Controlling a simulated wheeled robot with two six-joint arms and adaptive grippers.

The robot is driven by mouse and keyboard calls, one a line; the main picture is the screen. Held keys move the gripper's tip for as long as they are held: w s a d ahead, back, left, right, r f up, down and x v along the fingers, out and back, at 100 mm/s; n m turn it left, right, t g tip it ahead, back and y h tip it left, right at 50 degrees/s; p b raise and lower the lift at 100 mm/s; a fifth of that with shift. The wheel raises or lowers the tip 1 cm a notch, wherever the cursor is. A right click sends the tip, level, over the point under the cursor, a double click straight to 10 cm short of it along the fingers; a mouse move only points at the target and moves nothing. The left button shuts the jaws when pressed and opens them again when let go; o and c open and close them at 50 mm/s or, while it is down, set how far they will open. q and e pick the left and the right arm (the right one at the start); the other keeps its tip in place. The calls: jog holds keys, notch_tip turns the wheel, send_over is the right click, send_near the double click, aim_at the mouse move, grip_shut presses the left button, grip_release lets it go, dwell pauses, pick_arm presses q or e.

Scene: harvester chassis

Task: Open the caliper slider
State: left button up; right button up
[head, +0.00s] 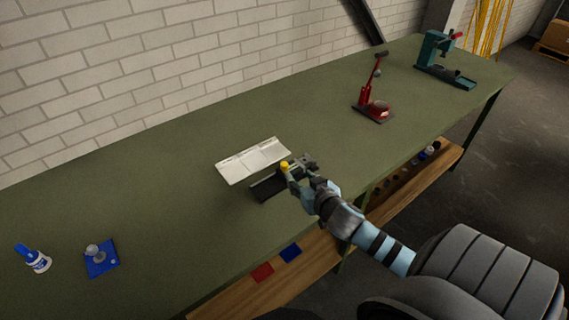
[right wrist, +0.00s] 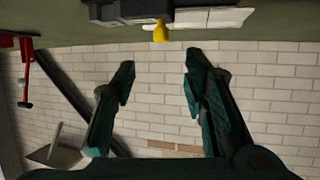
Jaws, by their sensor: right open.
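A dark caliper-like device (head: 264,189) lies on the green workbench, with a yellow knob (head: 284,165) near its right end. In the right wrist view, which looks upside down, the dark body (right wrist: 135,11) is at the top edge and the yellow knob (right wrist: 160,31) sticks out from it. My right gripper (head: 303,177) is beside the right end of the device and partly hides it. In the wrist view its two fingers (right wrist: 158,80) are spread, with only wall between them; the knob is beyond the tips. My left gripper is not in view.
A white panelled sheet (head: 253,160) lies just behind the device. A red stand (head: 373,108) and a teal press (head: 446,70) stand far right. A blue plate with a ball (head: 101,258) and a white-blue bottle (head: 37,261) are at left. The bench between is clear.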

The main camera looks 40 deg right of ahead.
aim_at(285, 164)
jog(key=b+x, duration=0.1)
jog(key=x, duration=0.5)
jog(key=shift+w+f, duration=0.15)
jog(key=shift+w, duration=0.05)
jog(key=b+x, duration=0.1)
jog(key=x, duration=0.4)
jog(key=shift+w+a+f, duration=0.1)
jog(key=shift+w+f, duration=0.1)
jog(key=shift+w, duration=0.05)
jog(key=shift+w+d+f, duration=0.15)
jog(key=shift+w+d, duration=0.05)
jog(key=shift+w, duration=0.15)
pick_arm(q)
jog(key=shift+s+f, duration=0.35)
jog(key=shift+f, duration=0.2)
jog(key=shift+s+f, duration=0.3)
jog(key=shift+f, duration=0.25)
pick_arm(e)
jog(key=shift+s, duration=0.15)
jog(key=shift+c, duration=0.7)
grip_shut()
